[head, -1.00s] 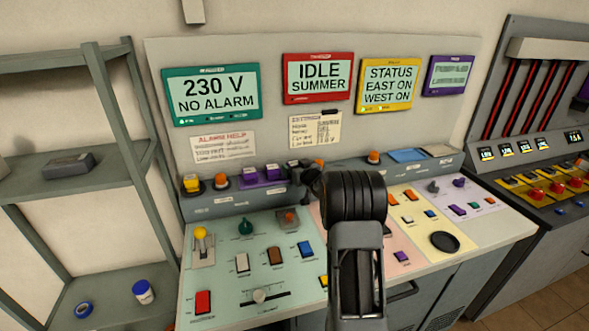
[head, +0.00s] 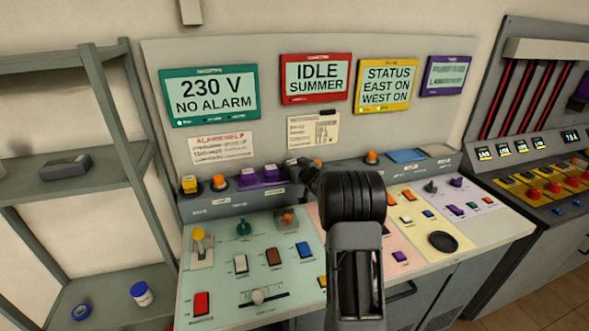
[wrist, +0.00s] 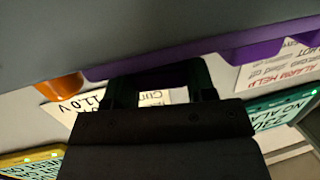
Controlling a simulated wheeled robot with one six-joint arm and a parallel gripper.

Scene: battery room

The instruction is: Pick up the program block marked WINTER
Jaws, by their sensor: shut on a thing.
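My gripper (head: 303,169) is at the back ledge of the console, by the right end of a purple holder (head: 262,183). It is shut on a small block (head: 291,161) with a pale top, mostly hidden by the gripper; its marking cannot be read. Two more pale-topped blocks stand in the holder to its left, a left one (head: 248,173) and a middle one (head: 271,170). In the wrist view, the dark fingers (wrist: 162,85) reach up to the purple holder's edge (wrist: 245,50), and the held block cannot be made out clearly.
A yellow button (head: 190,184) and an orange lamp (head: 219,182) stand left of the holder. Another orange lamp (head: 372,157) is to the right. The red-framed screen (head: 317,79) reads IDLE SUMMER. Open shelves (head: 60,185) stand at the left.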

